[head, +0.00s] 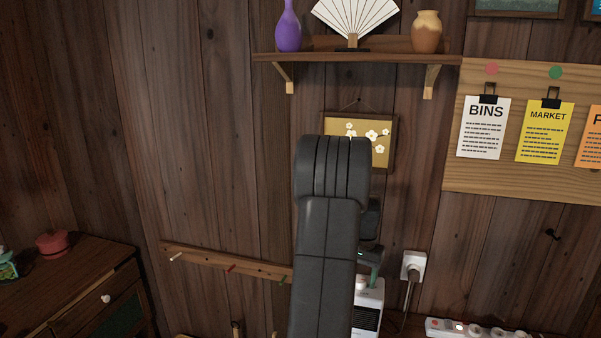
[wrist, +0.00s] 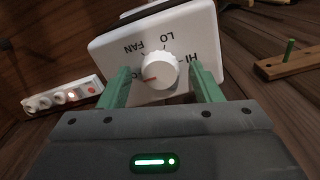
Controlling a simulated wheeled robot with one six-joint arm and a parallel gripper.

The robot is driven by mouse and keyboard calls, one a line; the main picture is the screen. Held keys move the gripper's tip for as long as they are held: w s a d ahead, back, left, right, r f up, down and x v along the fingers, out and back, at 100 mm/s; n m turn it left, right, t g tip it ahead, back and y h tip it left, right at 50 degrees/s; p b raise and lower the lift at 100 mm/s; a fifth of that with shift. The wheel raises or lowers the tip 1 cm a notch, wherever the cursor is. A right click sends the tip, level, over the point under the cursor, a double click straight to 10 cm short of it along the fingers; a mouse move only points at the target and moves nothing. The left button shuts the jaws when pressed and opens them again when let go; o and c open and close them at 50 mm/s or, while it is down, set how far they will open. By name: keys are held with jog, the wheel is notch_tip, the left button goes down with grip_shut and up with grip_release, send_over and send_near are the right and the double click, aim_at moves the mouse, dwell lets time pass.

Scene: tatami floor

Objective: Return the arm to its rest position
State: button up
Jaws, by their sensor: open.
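My arm (head: 325,240) rises dark grey through the middle of the head view and hides part of the wall and the white heater (head: 368,310). In the wrist view, my gripper (wrist: 162,84) is open. Its two green fingers stand on either side of the heater's round white knob (wrist: 160,68), apart from each other. I cannot tell whether they touch the knob. The heater's top panel (wrist: 110,50) shows FAN, LO and HI around the knob, and a red mark on the knob points to the lower left. One label is partly hidden.
A wall socket (head: 412,265) with a plug is right of the heater. A power strip (head: 470,329) lies at lower right. A peg rail (head: 220,262) is on the wall left of my arm. A shelf (head: 350,58) with vases and a fan hangs above.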

jog(key=m, duration=1.4)
dwell(0.4)
dwell(0.4)
